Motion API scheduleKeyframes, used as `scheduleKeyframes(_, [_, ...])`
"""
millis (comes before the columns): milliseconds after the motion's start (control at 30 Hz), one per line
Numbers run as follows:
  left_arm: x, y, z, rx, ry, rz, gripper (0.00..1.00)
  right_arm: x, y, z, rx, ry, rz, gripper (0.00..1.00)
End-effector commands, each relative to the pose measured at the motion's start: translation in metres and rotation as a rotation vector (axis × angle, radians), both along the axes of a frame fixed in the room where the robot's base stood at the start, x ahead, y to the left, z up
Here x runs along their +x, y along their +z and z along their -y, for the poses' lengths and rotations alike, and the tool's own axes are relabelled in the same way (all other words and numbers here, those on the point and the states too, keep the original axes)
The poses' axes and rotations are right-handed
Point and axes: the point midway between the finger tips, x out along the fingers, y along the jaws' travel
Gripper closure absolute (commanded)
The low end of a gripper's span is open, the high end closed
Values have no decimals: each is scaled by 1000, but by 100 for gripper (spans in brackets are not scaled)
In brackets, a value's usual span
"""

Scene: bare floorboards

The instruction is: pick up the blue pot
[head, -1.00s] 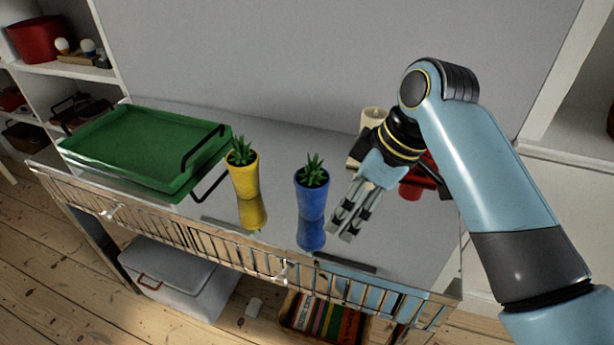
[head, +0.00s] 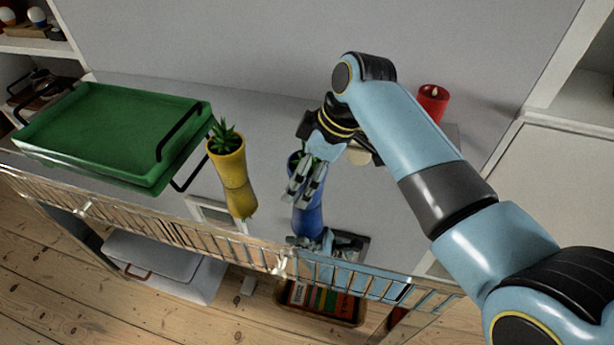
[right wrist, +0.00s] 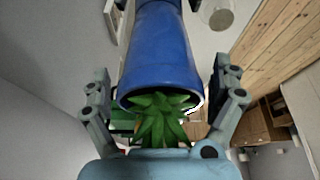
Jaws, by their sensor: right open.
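The blue pot (head: 309,217) with a green plant stands on the reflective tabletop, and its reflection shows below it. My right gripper (head: 304,190) is in front of its upper part in the head view and hides some of the pot and most of the plant. In the right wrist view the blue pot (right wrist: 160,50) lies between the two open fingers of my right gripper (right wrist: 165,105), with the plant (right wrist: 160,120) near the palm. I see a gap on both sides, so the fingers are not closed on it. My left gripper is not in view.
A yellow pot (head: 229,164) with a plant stands left of the blue one. A green tray (head: 110,135) with dark handles is at the left. A red candle (head: 432,101) stands at the back right, behind my arm. A metal rail (head: 180,232) runs along the front edge.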

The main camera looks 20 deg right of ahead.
Motion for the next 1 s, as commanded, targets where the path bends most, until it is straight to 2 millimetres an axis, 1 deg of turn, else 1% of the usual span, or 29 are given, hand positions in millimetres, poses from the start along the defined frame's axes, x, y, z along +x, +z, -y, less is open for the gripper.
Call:
scheduleKeyframes(33, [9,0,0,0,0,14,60,1,-7,-3,2,0,-3,6])
scheduleKeyframes(100, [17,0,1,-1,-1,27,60,3,-14,-6,1,1,-2,6])
scheduleKeyframes(167, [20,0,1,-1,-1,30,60,4,-18,-7,1,0,1,6])
scheduleKeyframes(267, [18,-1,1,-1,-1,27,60,4,-19,-7,0,1,2,6])
scheduleKeyframes(400, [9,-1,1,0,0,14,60,4,-19,-7,0,0,1,6])
scheduleKeyframes(567, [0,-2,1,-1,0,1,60,4,-19,-7,0,0,1,27])
scheduleKeyframes(900, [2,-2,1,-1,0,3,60,4,-20,-7,-1,0,-1,71])
scheduleKeyframes(967, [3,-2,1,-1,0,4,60,3,-20,-7,-1,0,-1,79])
scheduleKeyframes(1000, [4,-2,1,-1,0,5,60,3,-20,-7,0,0,-1,79])
